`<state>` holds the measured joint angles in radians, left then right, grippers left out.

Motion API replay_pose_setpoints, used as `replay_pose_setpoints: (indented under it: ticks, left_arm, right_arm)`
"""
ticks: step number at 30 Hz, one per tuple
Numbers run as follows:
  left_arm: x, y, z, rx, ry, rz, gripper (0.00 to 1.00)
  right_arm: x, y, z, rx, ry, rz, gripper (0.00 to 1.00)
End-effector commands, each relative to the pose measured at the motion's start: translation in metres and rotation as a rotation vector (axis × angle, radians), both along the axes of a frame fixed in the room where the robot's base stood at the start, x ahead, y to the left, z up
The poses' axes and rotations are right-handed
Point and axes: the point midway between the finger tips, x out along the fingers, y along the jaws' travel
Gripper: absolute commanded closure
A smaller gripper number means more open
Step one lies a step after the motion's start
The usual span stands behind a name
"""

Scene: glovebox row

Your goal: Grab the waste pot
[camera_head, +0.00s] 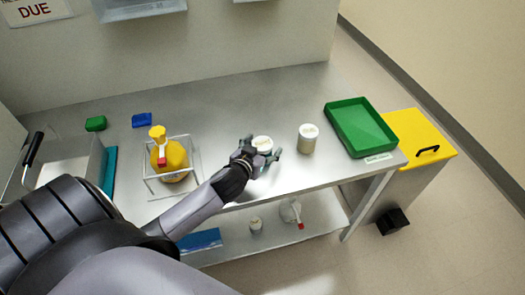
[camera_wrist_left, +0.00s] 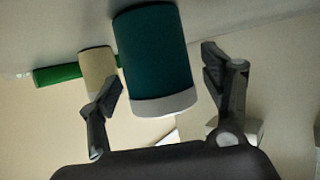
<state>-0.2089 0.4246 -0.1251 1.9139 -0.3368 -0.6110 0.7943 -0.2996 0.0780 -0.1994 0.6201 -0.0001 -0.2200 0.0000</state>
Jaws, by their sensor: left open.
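A teal pot with a white lid (camera_head: 262,142) stands on the steel bench. In the left wrist view the teal pot (camera_wrist_left: 155,55) appears upside down, between the two fingers with a gap on each side. My left gripper (camera_head: 263,149) is open around this pot; its fingers also show in the left wrist view (camera_wrist_left: 160,75). A beige pot with a white lid (camera_head: 308,138) stands just to the right; it also shows in the left wrist view (camera_wrist_left: 97,68). I cannot read a label that tells which is the waste pot. My right gripper is out of view.
A green tray (camera_head: 361,128) lies at the bench's right end, beside a yellow-lidded bin (camera_head: 421,140). A clear rack (camera_head: 191,184) holding a yellow bottle (camera_head: 170,160) stands to the left. Green (camera_head: 96,124) and blue (camera_head: 142,120) blocks lie behind. The bench's back middle is clear.

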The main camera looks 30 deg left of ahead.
Motion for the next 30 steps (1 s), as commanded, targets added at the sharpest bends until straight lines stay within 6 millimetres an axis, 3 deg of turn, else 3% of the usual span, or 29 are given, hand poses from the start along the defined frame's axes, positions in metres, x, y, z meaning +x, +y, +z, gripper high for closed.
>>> replay_pose_setpoints:
  ticks: [3, 27, 30]
  left_arm:
    - [-0.0004, -0.0001, -0.0002, 0.000, 0.001, 0.000, 0.28]
    - [-0.0007, -0.0002, -0.0001, 0.000, 0.001, 0.000, 0.81]
    - [-0.0005, -0.0002, 0.0005, 0.001, -0.001, 0.000, 0.83]
  right_arm:
    - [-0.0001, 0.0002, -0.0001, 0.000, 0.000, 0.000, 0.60]
    - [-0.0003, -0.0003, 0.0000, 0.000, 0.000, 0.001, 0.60]
    - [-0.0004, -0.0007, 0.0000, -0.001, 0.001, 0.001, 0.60]
